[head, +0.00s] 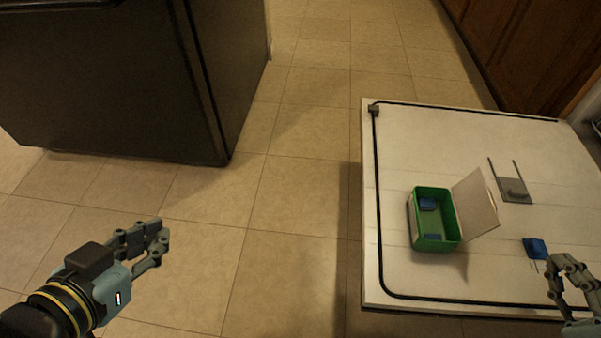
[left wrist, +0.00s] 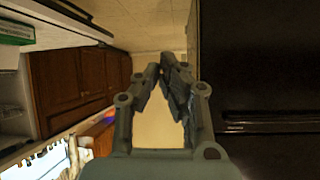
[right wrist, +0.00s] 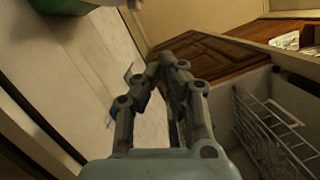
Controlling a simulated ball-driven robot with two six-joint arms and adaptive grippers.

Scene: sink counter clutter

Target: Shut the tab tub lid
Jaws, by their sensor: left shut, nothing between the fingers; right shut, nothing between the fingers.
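The tab tub (head: 450,247) is a green open box on the white board, with blue pieces (head: 428,203) inside. Its pale lid (head: 477,204) stands open, tilted up and out to the right. Part of the green tub (right wrist: 62,5) shows at the top left of the right wrist view. My right gripper (head: 562,262) is shut and empty, to the right of the tub and a little nearer, apart from the lid. My left gripper (head: 160,242) is shut and empty over the floor, far left of the tub; its fingers also show in the left wrist view (left wrist: 165,65).
The white board (head: 420,145) has a black line along its edge. A blue piece (head: 536,248) lies between the tub and my right gripper. A grey slotted part (head: 514,189) lies behind it. A dark appliance (head: 120,80) stands at left. Tiled floor is clear between.

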